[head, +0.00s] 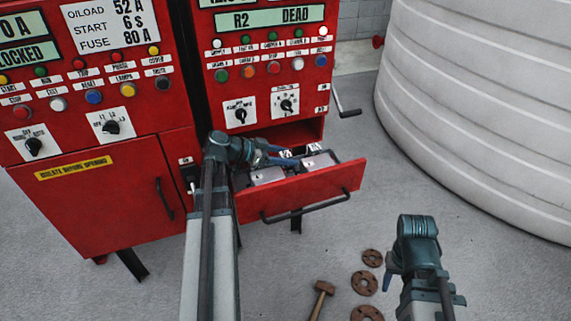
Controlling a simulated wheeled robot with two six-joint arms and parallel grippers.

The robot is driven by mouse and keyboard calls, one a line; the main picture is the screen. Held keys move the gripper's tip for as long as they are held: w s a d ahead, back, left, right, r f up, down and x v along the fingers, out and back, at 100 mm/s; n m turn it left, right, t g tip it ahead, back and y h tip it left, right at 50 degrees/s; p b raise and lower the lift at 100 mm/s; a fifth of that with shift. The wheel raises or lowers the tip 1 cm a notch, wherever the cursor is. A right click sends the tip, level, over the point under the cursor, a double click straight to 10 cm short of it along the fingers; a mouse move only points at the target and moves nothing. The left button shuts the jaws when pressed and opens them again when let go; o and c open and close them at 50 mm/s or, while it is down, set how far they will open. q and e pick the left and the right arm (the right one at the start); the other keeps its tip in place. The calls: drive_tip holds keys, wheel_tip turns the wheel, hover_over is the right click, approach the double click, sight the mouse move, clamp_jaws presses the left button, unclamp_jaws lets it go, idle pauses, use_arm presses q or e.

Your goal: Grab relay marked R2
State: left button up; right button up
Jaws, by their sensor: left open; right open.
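Grey box-like relays lie in the open red drawer (305,192): one on the left (267,176) and one on the right (319,161). Small white labels show near the back of the drawer, but I cannot read which is R2. My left gripper (288,158) is open and reaches over the drawer between the two grey boxes. Its fingers and arm hide part of the drawer, and I cannot tell whether they touch a relay. My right gripper (388,279) is open and empty above the floor, to the right of and nearer than the drawer.
The right red cabinet has a display (266,18) reading "R2 DEAD". The drawer's dark handle (306,207) sticks out in front. A hammer (321,293) and rusty flanges (364,282) lie on the floor. A big white tank (490,110) fills the right side.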

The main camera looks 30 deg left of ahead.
sight(286, 154)
use_arm(q)
drive_tip(key=shift+c, duration=0.3)
clamp_jaws()
drive_tip(key=shift+r, duration=0.1)
wheel_tip(286, 154, up, 10)
drive_tip(key=p, duration=1)
